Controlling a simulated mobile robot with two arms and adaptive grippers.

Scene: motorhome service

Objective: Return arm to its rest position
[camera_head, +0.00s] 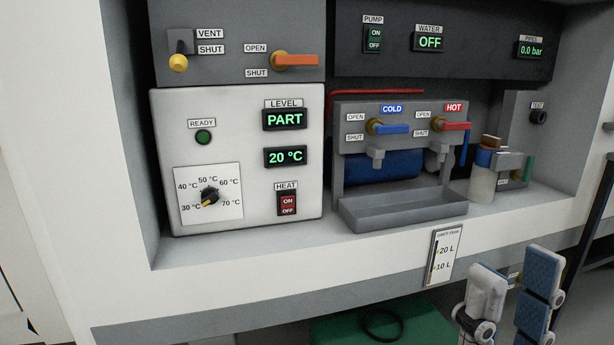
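My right gripper (510,295) is at the lower right, below the counter's front edge. Its two fingers point up and stand apart, with nothing seen between them. One finger is pale and the other shows blue pads. The rest of my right arm is out of the picture. My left gripper is not in view.
A white heater panel (244,160) stands at the left of the recess. A grey tap unit with a drip tray (405,212) is in the middle. A tank gauge (443,255) hangs on the counter front, above a green surface (330,328).

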